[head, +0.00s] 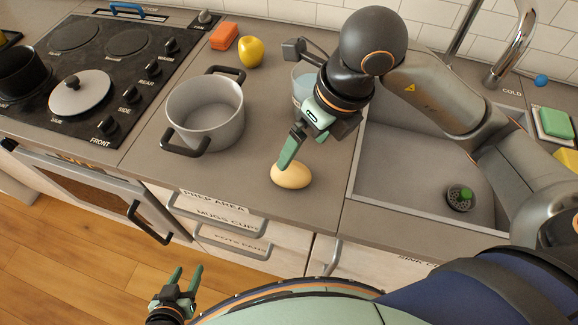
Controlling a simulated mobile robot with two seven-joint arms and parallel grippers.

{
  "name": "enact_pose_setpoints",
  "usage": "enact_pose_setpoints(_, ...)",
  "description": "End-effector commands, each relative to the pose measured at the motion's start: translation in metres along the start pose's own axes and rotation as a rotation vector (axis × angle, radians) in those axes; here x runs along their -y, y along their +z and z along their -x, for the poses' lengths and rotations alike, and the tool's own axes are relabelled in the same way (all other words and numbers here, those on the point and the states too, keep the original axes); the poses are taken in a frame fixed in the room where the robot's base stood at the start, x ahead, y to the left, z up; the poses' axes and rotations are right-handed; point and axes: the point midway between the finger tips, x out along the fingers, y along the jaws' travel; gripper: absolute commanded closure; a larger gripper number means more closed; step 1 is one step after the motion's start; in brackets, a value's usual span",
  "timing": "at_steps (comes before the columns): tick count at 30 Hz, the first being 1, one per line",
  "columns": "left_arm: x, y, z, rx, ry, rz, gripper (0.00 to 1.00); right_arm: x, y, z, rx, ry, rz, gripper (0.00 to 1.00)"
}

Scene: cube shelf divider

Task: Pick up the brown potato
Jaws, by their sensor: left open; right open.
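The brown potato (291,175), light tan and rounded, lies on the grey counter near its front edge. My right gripper (286,164) reaches down over it from the upper right, with its green fingers at the potato's top left. It is open; whether a finger touches the potato I cannot tell, and the fingers overlap so the far one is mostly hidden. My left gripper (186,276) is low at the bottom left, open and empty, in front of the drawers and away from the potato.
A grey pot (205,112) with black handles stands left of the potato. The sink (405,165) lies right, the stove (105,65) left. Counter between pot and potato is free.

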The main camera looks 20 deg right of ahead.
Motion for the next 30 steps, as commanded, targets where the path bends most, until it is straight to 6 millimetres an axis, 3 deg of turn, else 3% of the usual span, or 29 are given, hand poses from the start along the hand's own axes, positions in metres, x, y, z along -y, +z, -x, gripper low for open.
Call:
enact_pose_setpoints(3, 0.0, 0.002, 0.0, 0.003, 0.0, 0.0, 0.5, 0.0, -0.001, -0.022, -0.005, 0.003, 0.0, 0.0)
enact_pose_setpoints(11, 0.0, 0.002, 0.001, 0.004, 0.001, 0.0, 0.5, 0.0, -0.001, -0.043, -0.003, 0.004, 0.0, 0.0)
enact_pose_setpoints(21, -0.001, -0.001, 0.003, 0.004, 0.001, 0.0, 0.5, 0.005, -0.004, -0.087, -0.003, 0.005, 0.002, 0.0)
enact_pose_setpoints(29, -0.001, -0.001, 0.003, 0.004, 0.001, 0.0, 0.5, 0.005, -0.004, -0.09, 0.0, 0.005, 0.003, 0.0)
enact_pose_setpoints(30, -0.001, -0.001, 0.003, 0.003, 0.001, 0.0, 0.5, 0.005, -0.004, -0.09, 0.0, 0.005, 0.003, 0.03)
